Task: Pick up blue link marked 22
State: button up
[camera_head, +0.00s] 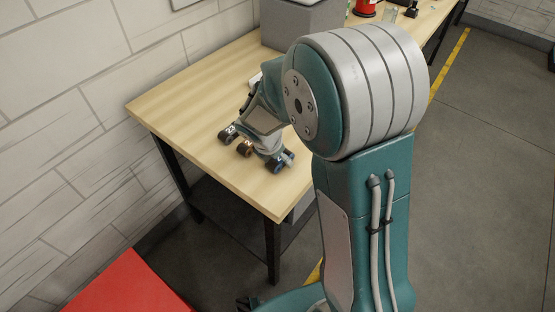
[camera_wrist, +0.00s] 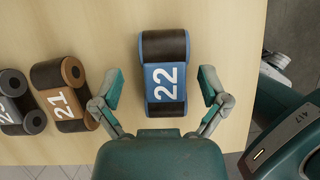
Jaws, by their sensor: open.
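The blue link marked 22 (camera_wrist: 165,80) lies on the wooden table in the wrist view, with dark rounded ends and a white number on its blue middle. My gripper (camera_wrist: 160,92) is open, with one teal finger on each side of the link and a gap on both sides. In the head view, the blue link (camera_head: 289,158) shows only in part near the table's front edge, beside my gripper (camera_head: 270,150). My arm hides much of that area.
A brown link marked 21 (camera_wrist: 66,98) lies left of the blue link, close to my left finger. A grey link (camera_wrist: 14,105) lies farther left. The wooden table (camera_head: 190,110) has clear room on its left. A grey box (camera_head: 298,24) and red object (camera_head: 366,7) are farther back.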

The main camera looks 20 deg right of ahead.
jog(key=shift+d, duration=0.5)
jog(key=c, duration=1.3)
jog(key=shift+o, duration=0.2)
jog(key=shift+a+r, duration=0.1)
jog(key=shift+a, duration=0.15)
